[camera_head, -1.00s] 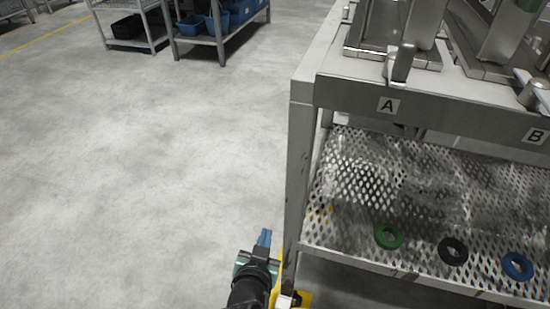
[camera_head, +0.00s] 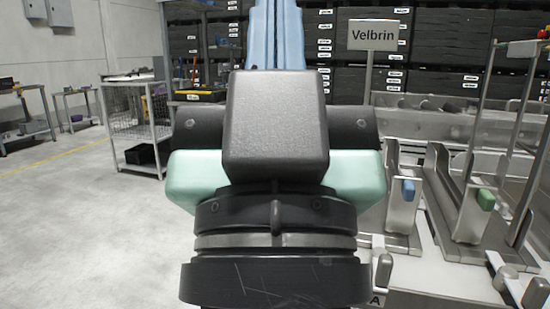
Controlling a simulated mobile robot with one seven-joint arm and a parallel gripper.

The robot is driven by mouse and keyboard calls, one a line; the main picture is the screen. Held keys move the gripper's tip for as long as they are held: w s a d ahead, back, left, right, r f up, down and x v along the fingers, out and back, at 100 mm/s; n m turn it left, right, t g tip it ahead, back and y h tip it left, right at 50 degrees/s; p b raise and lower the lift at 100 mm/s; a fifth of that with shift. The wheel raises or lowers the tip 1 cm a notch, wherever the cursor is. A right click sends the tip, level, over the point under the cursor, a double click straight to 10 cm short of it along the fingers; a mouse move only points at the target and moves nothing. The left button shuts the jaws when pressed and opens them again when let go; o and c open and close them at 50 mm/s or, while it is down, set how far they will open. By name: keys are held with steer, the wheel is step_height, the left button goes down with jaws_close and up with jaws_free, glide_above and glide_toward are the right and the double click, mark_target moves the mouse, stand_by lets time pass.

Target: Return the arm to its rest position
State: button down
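My gripper (camera_head: 276,32) fills the middle of the head view, seen from behind and very close to the camera. Its black and mint-green body hides much of the scene behind it. Its two blue fingers point up, side by side with only a thin seam between them, and look shut. Their tips run out of the top of the picture. I see nothing held between the visible parts of the fingers.
A "Velbrin" sign (camera_head: 374,34) stands before dark crates (camera_head: 435,85). A grey wire cart (camera_head: 137,115) is at left; the floor (camera_head: 80,230) there is clear.

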step_height(320, 180, up, 38)
steer(key=p, duration=3.7)
steer(key=shift+r, duration=0.15)
steer(key=shift+s+d, duration=0.1)
steer(key=shift+s, duration=0.05)
